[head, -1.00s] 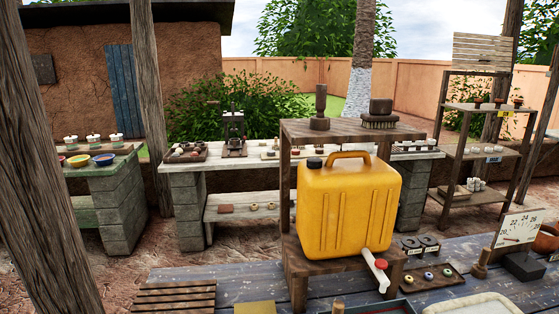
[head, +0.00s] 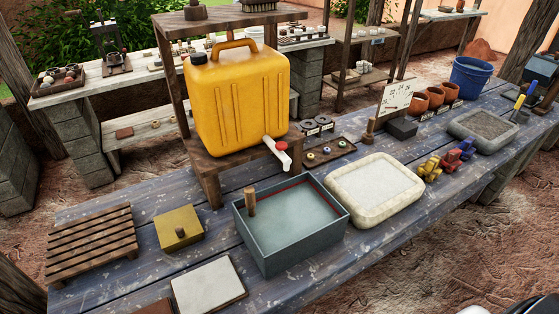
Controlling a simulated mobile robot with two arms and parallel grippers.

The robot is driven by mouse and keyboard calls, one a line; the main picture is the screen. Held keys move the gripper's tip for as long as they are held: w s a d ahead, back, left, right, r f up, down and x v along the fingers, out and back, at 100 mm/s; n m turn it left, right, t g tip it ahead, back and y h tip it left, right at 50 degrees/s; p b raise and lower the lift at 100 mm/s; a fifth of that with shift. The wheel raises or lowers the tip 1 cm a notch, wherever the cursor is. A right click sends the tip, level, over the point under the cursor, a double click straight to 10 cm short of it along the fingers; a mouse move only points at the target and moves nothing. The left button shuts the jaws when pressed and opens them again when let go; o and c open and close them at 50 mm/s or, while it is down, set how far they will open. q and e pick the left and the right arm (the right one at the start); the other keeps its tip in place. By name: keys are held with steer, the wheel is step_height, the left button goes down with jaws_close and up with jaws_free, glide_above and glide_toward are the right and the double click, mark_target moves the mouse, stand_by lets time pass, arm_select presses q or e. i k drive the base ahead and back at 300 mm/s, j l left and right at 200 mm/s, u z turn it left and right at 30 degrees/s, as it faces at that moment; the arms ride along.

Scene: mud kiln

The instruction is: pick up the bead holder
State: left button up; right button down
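A small dark wooden tray (head: 330,152) with several small coloured round pieces, which look like beads, lies on the blue table right of the yellow jerrycan's tap. I cannot tell for sure whether this is the bead holder. A yellow block with a short wooden peg (head: 180,228) sits on the table at the left, between a slatted wooden rack and the blue-grey basin. Neither gripper shows in the head view. A white and black part at the bottom right corner looks like part of my own body.
The yellow jerrycan (head: 238,100) stands on a wooden stand. A blue-grey basin (head: 291,262), a pale tray (head: 346,212), a slatted rack (head: 91,245) and a white tile (head: 208,288) crowd the blue table (head: 130,290). Pots and a blue bucket (head: 471,78) stand farther right.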

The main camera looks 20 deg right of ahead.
mark_target(451, 161)
steer(key=z, duration=1.9)
steer(key=u, duration=1.1)
steer(key=l+u, duration=0.15)
steer(key=l, duration=0.35)
steer(key=i, duration=0.05)
